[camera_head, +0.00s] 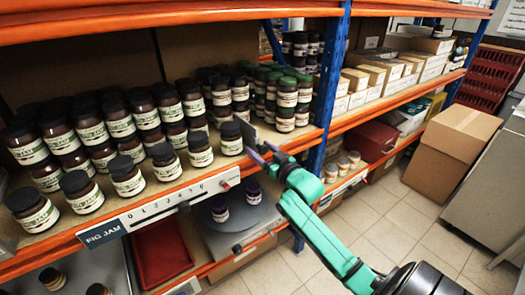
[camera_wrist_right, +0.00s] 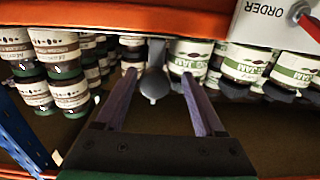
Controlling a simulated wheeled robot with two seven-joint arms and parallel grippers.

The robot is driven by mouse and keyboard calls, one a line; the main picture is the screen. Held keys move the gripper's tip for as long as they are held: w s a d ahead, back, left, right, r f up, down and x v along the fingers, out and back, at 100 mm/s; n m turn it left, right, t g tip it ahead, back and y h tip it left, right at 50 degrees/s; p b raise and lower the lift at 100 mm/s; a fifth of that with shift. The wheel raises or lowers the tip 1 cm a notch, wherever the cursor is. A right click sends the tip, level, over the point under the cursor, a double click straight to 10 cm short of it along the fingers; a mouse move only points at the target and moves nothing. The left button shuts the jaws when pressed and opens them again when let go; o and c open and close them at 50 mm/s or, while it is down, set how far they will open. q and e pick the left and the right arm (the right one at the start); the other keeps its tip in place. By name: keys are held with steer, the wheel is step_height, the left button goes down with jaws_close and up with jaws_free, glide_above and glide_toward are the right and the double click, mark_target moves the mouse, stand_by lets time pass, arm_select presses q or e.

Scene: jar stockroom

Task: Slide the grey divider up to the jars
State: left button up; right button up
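The grey divider (camera_head: 248,134) stands upright on the shelf, just right of the front fig jar (camera_head: 231,138). I cannot tell whether they touch. In the right wrist view the divider's grey rounded handle (camera_wrist_right: 154,86) shows between my fingers. My right gripper (camera_head: 263,152) is at the divider's front edge. In the wrist view its two fingers (camera_wrist_right: 158,100) are spread apart, with space on both sides of the handle. Rows of dark-lidded fig jars (camera_head: 128,176) fill the shelf to the left. My left gripper is not in view.
Green-lidded jars (camera_head: 286,95) stand right of the divider, beside the blue post (camera_head: 330,90). A numbered rail (camera_head: 165,204) with a red-knobbed slider (camera_head: 226,186) runs along the orange shelf edge. Bare floor (camera_head: 390,220) lies at the right.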

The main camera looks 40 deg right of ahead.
steer(key=s+b, duration=0.3)
steer(key=s, duration=1.1)
steer(key=shift+s+a, duration=0.2)
steer(key=shift+s, duration=0.05)
steer(key=s+d+f+m+g+h, duration=0.1)
steer(key=d+f+g, duration=0.1)
steer(key=f, duration=0.7)
steer(key=d+f+m+g+h, duration=0.1)
steer(key=d+f+g, duration=0.1)
steer(key=f, duration=0.8)
steer(key=s+a+f+g, duration=0.2)
steer(key=s+f+g, duration=0.15)
steer(key=f, duration=0.75)
steer(key=s+a+f+g, duration=0.15)
steer(key=s+f, duration=0.35)
steer(key=f, duration=0.6)
steer(key=s+a+f+n+g+y, duration=0.1)
steer(key=s+a+f+g, duration=0.3)
steer(key=s+f, duration=0.5)
steer(key=s+a+f+n+g+y, duration=0.1)
steer(key=s+a+f+n+g, duration=0.2)
steer(key=s+a+f, duration=0.4)
steer(key=s+f+g, duration=0.1)
steer(key=s+f, duration=0.1)
steer(key=s, duration=0.4)
steer(key=shift+a+n, duration=0.2)
steer(key=shift+n, duration=0.2)
